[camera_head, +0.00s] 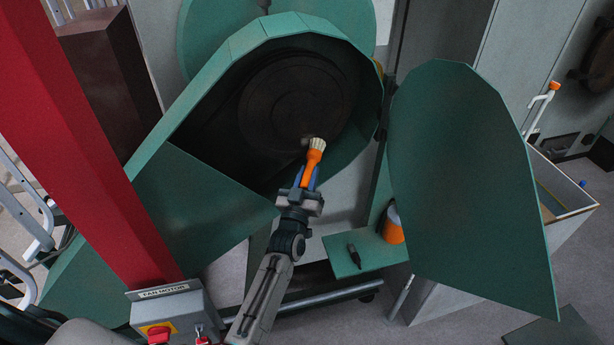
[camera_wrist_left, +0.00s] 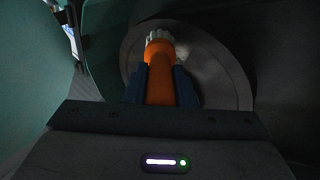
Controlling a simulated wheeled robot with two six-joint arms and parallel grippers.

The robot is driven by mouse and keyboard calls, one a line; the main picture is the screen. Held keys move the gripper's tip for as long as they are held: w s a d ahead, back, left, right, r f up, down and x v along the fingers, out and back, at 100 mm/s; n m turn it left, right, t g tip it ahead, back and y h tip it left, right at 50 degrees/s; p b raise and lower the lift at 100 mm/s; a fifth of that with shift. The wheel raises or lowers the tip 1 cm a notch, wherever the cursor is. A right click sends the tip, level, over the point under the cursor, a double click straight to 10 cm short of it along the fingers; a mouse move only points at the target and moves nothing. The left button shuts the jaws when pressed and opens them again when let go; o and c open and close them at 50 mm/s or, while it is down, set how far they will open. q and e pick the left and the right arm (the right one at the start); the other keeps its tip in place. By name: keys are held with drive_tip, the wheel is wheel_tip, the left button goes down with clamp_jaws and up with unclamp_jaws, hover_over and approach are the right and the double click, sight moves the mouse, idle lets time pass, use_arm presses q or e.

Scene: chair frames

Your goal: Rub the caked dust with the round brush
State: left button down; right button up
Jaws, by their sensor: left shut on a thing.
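My left gripper (camera_head: 308,181) is shut on the orange handle of the round brush (camera_head: 314,158), which has pale bristles. The brush points up into the open green housing. In the left wrist view, the brush (camera_wrist_left: 160,62) stands between the dark fingers of my left gripper (camera_wrist_left: 161,88). Its bristles show in front of a grey disc (camera_wrist_left: 215,65). A small dull tan patch (camera_head: 306,141), possibly the caked dust, lies beside the bristles in the head view. I cannot tell whether the bristles touch it. My right gripper is not in view.
The green housing (camera_head: 215,75) has a curved rim around the dark interior. Its green door (camera_head: 465,170) hangs open at the right. A green shelf (camera_head: 375,258) below holds a dark tool and an orange-and-grey container (camera_head: 393,224). A red post (camera_head: 85,150) stands at the left.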

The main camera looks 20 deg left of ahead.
use_arm(q)
drive_tip(key=shift+a, duration=0.1)
drive_tip(key=shift+s+a+p, duration=0.3)
drive_tip(key=shift+s+a, duration=0.3)
drive_tip(key=shift+a, duration=0.2)
drive_tip(key=shift+s+a+p, duration=0.4)
drive_tip(key=shift+s+a, duration=0.15)
drive_tip(key=shift+a, duration=0.25)
drive_tip(key=s+d, duration=0.1)
drive_tip(key=s, duration=0.1)
drive_tip(key=s+d, duration=0.2)
drive_tip(key=s, duration=0.1)
drive_tip(key=shift+d, duration=0.2)
